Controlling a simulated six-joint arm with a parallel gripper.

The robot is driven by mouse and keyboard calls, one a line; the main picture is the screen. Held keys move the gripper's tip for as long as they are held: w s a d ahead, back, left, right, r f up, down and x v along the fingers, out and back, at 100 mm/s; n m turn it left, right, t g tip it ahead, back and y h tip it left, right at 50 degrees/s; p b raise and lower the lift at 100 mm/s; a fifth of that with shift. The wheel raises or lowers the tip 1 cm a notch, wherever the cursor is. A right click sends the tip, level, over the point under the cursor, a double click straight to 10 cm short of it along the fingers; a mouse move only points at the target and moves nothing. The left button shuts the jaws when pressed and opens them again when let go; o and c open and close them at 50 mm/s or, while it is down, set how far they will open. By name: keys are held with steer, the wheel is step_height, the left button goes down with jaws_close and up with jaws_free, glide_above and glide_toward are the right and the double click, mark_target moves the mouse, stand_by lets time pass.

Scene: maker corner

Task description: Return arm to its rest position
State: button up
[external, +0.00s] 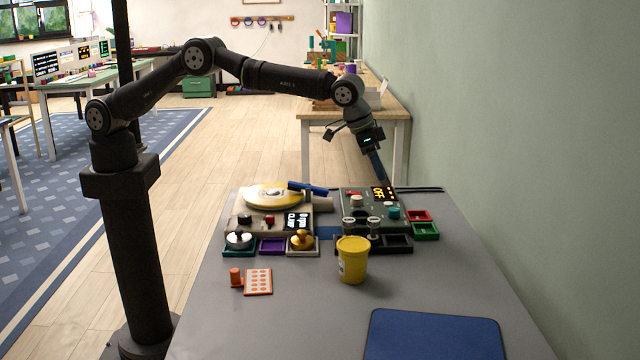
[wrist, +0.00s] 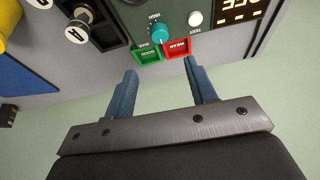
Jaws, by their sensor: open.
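My arm reaches over the table from the left, bent at the elbow. My gripper (external: 384,177) points down at the far right part of the table, just above or behind a grey-green device (external: 352,199) with a lit display reading OFF. In the wrist view, my gripper (wrist: 162,76) has two blue fingers spread apart with nothing between them. Past the fingertips are a green tray (wrist: 147,56) and a red tray (wrist: 178,48), with a teal knob (wrist: 160,33) above them. I cannot tell how high the fingertips are above the table.
A yellow tub (external: 352,262) stands mid-table. A blue mat (external: 434,335) lies at the front right. An orange-dotted card (external: 259,282) lies left. A round yellow-topped machine (external: 272,196) stands at the back left. The wall (external: 520,130) is right. The front-left tabletop is clear.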

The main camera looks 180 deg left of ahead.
mark_target(394, 209)
steer(key=x, duration=1.1)
steer(key=shift+a+f, duration=0.1)
steer(key=shift+f, duration=0.25)
steer(key=shift+r, duration=0.15)
steer(key=v, duration=1.7)
steer(key=x, duration=1.7)
steer(key=shift+f, duration=0.25)
steer(key=m+t, duration=0.1)
steer(key=m, duration=0.1)
steer(key=m+t, duration=0.1)
steer(key=m, duration=0.2)
steer(key=shift+s+a+m+h, duration=0.1)
steer(key=shift+m+h, duration=0.2)
steer(key=shift+s+r, duration=0.1)
steer(key=shift+r, duration=0.5)
